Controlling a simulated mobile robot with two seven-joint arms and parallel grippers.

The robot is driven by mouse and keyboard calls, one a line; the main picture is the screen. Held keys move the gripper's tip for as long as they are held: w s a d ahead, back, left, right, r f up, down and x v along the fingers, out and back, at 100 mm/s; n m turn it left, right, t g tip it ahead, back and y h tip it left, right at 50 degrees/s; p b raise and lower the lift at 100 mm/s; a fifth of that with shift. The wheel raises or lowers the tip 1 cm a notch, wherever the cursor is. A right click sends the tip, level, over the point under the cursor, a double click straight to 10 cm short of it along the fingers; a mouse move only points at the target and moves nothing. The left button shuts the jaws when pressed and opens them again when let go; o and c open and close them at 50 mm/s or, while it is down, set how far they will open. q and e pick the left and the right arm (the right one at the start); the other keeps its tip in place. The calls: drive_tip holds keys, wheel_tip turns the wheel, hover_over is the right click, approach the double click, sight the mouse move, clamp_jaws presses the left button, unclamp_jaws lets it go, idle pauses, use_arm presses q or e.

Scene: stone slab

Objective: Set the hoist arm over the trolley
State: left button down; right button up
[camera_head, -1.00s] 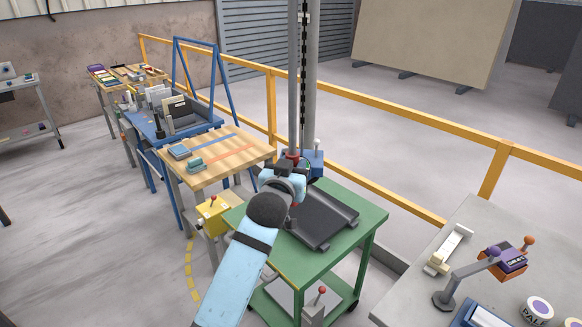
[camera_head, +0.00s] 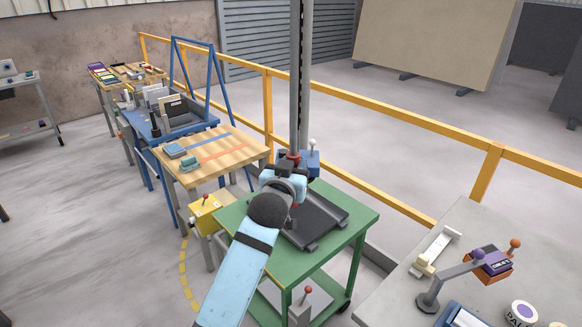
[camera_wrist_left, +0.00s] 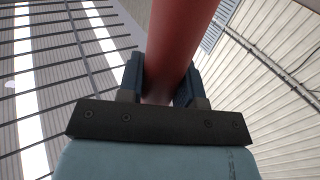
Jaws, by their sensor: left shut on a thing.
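My left gripper (camera_head: 287,176) is shut on a red round bar (camera_wrist_left: 180,42), which runs up between its jaws in the left wrist view. In the head view only a little red shows above the gripper, in front of the grey hoist column (camera_head: 305,90). I cannot make out the rest of the hoist arm. A dark chain (camera_head: 299,45) hangs almost in line with the column. The green trolley (camera_head: 357,226) stands below and right of the gripper, with a dark tray (camera_head: 325,222) on top. My left arm hides part of the trolley. My right gripper is out of view.
A yellow railing (camera_head: 400,123) runs behind the trolley. A wooden-topped bench (camera_head: 225,152) and a yellow box with a red-knobbed lever (camera_head: 204,212) stand left. A blue box (camera_head: 311,160) sits by the column. A grey table (camera_head: 465,225) with small objects stands at right.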

use_arm(q)
drive_tip(key=shift+s+d, duration=0.2)
drive_tip(key=shift+d, duration=0.35)
drive_tip(key=c, duration=1.1)
unclamp_jaws()
drive_tip(key=o, duration=0.3)
drive_tip(key=shift+d, duration=0.25)
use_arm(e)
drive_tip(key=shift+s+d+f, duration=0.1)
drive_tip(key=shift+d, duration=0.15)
use_arm(q)
drive_tip(key=shift+a, duration=0.1)
